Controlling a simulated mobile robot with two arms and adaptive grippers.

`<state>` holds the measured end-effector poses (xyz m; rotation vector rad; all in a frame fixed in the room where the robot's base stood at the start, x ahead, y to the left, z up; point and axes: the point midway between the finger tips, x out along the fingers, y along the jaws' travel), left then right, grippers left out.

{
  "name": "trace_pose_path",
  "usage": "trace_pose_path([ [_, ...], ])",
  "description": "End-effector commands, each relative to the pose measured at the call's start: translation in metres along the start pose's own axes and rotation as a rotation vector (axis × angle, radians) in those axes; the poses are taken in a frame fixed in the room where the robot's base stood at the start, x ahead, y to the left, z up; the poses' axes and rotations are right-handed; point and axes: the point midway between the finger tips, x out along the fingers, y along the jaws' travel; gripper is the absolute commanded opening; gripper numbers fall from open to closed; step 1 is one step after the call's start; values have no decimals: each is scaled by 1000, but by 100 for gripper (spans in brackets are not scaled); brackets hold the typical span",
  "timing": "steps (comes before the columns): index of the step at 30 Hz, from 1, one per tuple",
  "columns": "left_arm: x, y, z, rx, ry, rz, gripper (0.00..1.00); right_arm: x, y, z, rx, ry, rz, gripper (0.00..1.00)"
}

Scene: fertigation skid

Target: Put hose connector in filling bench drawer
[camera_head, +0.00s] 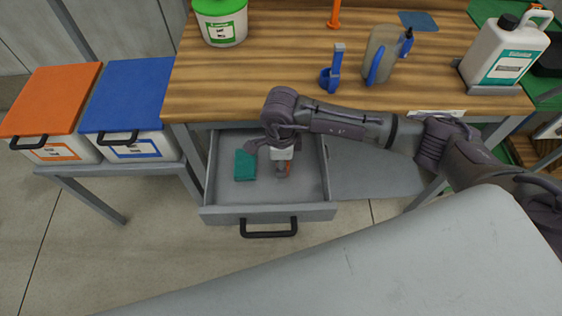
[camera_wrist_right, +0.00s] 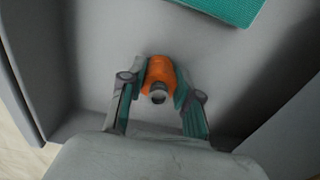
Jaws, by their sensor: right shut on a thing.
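The hose connector (camera_wrist_right: 159,72) is orange with a grey metal end, seen in the right wrist view between the two fingers of my right gripper (camera_wrist_right: 158,84). In the head view the right gripper (camera_head: 283,170) reaches down inside the open filling bench drawer (camera_head: 222,192), shut on the connector, of which only a little orange shows. The drawer is grey with a black handle (camera_head: 268,233) and is pulled out below the wooden bench top. Whether the connector touches the drawer floor cannot be told. My left gripper is not in view.
A teal item (camera_head: 245,165) lies in the drawer left of the gripper. The bench top (camera_head: 270,80) holds a green-lidded tub (camera_head: 221,24), a blue stand (camera_head: 331,72), a spray bottle (camera_head: 382,54) and a white jug (camera_head: 503,50). Orange-lidded and blue-lidded bins (camera_head: 128,88) stand at left.

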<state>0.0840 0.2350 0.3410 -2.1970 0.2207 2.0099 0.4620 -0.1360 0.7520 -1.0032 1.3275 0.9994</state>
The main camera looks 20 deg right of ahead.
Motion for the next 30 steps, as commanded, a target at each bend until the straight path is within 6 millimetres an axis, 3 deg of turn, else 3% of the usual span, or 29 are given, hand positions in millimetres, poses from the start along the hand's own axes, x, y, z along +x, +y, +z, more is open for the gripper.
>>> trace_pose_path([
  [2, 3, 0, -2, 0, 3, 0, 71, 2, 0, 0, 0, 0, 0, 9],
  [3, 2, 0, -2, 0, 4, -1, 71, 1, 0, 0, 0, 0, 0, 37],
  [7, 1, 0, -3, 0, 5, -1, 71, 1, 0, 0, 1, 0, 0, 59],
  [20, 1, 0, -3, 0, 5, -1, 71, -9, -1, 0, 0, -1, -2, 59],
  [30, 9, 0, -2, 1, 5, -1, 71, -78, -1, 0, 0, -2, -6, 59],
])
